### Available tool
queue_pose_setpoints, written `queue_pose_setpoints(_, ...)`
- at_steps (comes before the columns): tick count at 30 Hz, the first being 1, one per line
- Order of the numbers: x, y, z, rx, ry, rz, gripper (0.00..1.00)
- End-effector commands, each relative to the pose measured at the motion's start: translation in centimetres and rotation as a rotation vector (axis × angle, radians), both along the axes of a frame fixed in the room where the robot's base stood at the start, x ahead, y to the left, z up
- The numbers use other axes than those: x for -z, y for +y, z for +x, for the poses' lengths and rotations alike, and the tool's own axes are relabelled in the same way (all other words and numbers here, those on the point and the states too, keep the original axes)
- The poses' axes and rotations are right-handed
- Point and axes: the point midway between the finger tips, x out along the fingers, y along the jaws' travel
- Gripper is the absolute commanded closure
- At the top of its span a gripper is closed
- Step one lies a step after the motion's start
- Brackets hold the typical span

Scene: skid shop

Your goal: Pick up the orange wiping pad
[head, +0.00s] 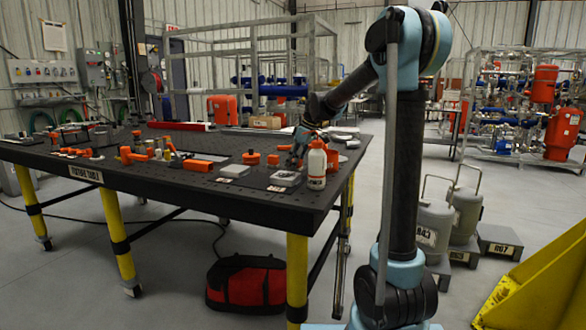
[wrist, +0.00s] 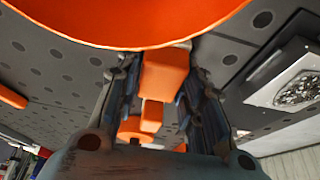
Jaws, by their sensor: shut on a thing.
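The orange wiping pad (wrist: 150,22) appears as a large rounded orange shape across the top of the wrist view. A narrower orange block (wrist: 166,72) just below it looks like its grip, though the joint between them is unclear. My gripper (wrist: 158,68) is shut on this block, one finger on each side. In the head view my gripper (head: 299,148) is low over the table's near right corner, behind a white bottle with an orange cap (head: 317,168). An orange patch (head: 332,160) beside the bottle may be the pad, partly hidden.
The dark perforated table (head: 130,175) carries several orange tools to the left. A clear-topped tray (head: 285,179) lies left of the bottle; a shiny-filled tray (wrist: 300,88) shows at right in the wrist view. A red bag (head: 246,284) lies under the table. Grey canisters (head: 434,228) stand at right.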

Motion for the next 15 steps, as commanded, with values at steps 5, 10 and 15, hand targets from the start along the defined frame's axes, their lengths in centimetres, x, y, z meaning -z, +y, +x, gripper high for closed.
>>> queue_pose_setpoints(5,0.0,0.0,0.0,0.0,0.0,0.0,0.91)
queue_pose_setpoints(10,-0.9,0.0,0.0,0.0,0.0,0.0,0.91)
queue_pose_setpoints(15,-3.5,0.0,0.0,0.0,0.0,0.0,0.91)
